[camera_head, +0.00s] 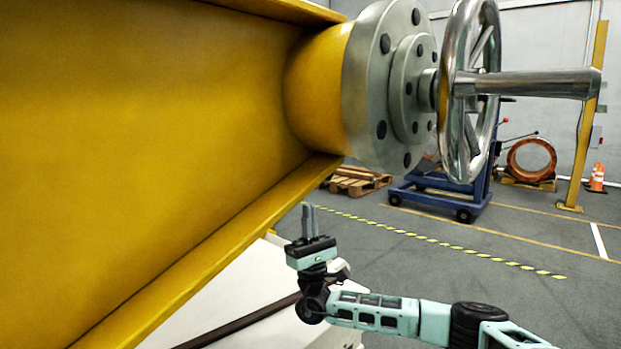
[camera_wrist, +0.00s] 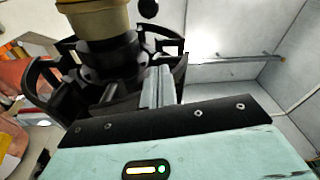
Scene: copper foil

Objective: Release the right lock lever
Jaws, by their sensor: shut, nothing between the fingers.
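My gripper (camera_head: 308,206) is in the lower middle of the head view. Its fingers point up and are closed together with nothing between them. It is below and left of the steel handwheel (camera_head: 458,95), apart from it, near the lower edge of the yellow beam (camera_head: 150,130). In the wrist view my closed fingers (camera_wrist: 157,75) rise in front of a dark ring-shaped part with spokes (camera_wrist: 45,80), which is joined to a pale yellow cylinder (camera_wrist: 95,18). I cannot make out the right lock lever with certainty in either view.
A grey bolted flange (camera_head: 375,80) joins the beam to the handwheel, whose long handle (camera_head: 535,84) sticks out right. A blue cart (camera_head: 440,190), wooden pallet (camera_head: 355,182), copper coil (camera_head: 532,160) and orange cone (camera_head: 597,178) stand behind. Grey floor lies open at right.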

